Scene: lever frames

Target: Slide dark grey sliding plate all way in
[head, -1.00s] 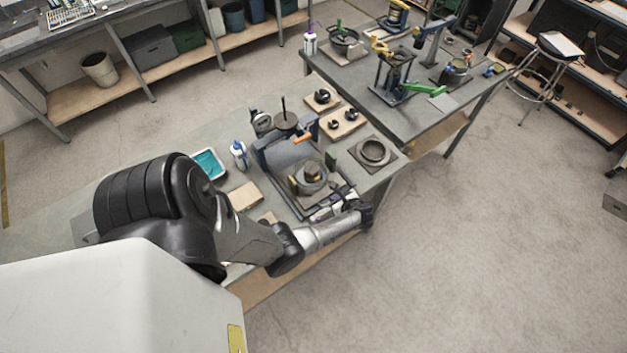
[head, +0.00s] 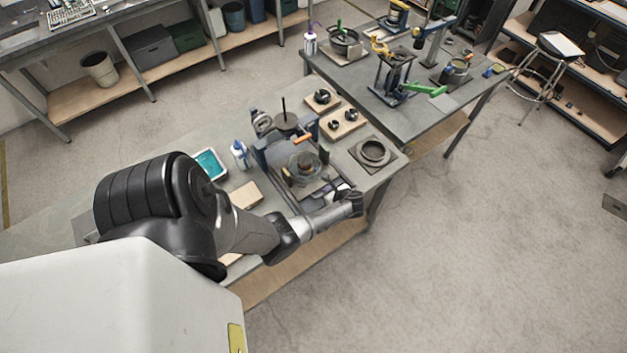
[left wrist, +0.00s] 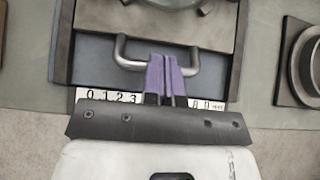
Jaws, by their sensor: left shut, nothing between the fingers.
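The dark grey sliding plate (head: 318,189) lies in a blue-framed fixture (head: 262,158) on the near bench, with a round fitting (head: 303,168) on top. The plate (left wrist: 100,15) fills the top of the left wrist view, above a blue-grey bed (left wrist: 92,62). A metal U-shaped handle (left wrist: 130,63) sticks out from the plate's near edge. My left gripper (head: 341,190) is at the plate's near end. In the left wrist view its purple fingers (left wrist: 166,62) are shut and empty, overlapping the middle of the handle; contact is not certain. My right gripper is not in view.
A numbered scale strip (left wrist: 110,97) runs along the fixture's front edge, partly hidden by my gripper. A round ring on a square base (head: 373,152) stands to the right. A wooden block (head: 246,195), teal tray (head: 209,164) and bottle (head: 240,155) stand left.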

